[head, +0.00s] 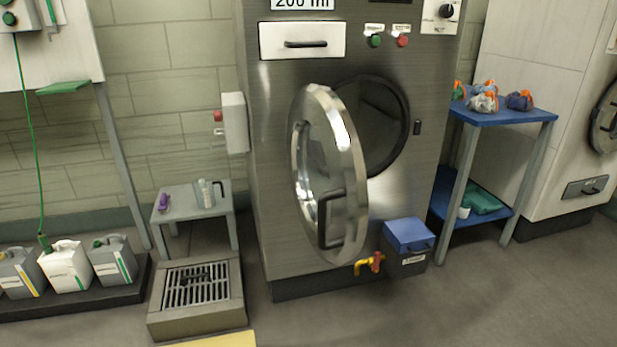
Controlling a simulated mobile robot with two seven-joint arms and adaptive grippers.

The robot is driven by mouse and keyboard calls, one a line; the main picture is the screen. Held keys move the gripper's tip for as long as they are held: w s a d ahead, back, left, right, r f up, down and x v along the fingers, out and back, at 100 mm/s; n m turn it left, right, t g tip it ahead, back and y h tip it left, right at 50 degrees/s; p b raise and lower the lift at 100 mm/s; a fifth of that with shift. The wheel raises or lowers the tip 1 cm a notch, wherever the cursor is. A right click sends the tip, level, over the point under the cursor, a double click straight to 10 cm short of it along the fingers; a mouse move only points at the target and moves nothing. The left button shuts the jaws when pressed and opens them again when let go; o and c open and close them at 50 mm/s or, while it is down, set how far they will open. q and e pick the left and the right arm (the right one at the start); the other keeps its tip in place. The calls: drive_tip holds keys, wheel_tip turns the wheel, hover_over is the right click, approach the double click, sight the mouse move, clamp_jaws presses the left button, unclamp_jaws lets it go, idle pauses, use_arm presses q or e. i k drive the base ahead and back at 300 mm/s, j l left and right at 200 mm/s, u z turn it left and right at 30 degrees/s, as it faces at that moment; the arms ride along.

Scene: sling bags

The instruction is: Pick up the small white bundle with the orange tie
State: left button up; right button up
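Several small bundles with orange ties sit on top of a blue side table (505,117) at the right in the head view. A white or pale grey bundle (483,104) with an orange tie is near the front of the tabletop. A dark blue bundle (519,101) is to its right. Another bundle (487,88), greyish and partly hidden, is just behind the pale one. A green bundle (458,91) is at the left edge, partly hidden by the machine. Neither of my grippers is in view.
A large steel washing machine (285,200) stands left of the table, its round door (325,170) swung open. A blue-lidded box (408,240) and an orange-yellow valve (370,263) are at its base. A low grey stand (195,205) and jugs (65,265) are at left. Floor at front right is clear.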

sight(486, 103)
drive_tip(key=i+l, duration=0.2)
drive_tip(key=l, duration=0.35)
drive_tip(key=i+l, duration=0.15)
drive_tip(key=l, duration=0.45)
drive_tip(key=i+l, duration=0.2)
drive_tip(key=l, duration=0.35)
drive_tip(key=i+l, duration=0.2)
drive_tip(key=l, duration=0.35)
drive_tip(key=i+l, duration=0.2)
drive_tip(key=l, duration=0.35)
drive_tip(key=i+l, duration=0.15)
drive_tip(key=l, duration=0.45)
drive_tip(key=i+l, duration=0.2)
drive_tip(key=l, duration=0.35)
drive_tip(key=i+l, duration=0.2)
drive_tip(key=l, duration=0.35)
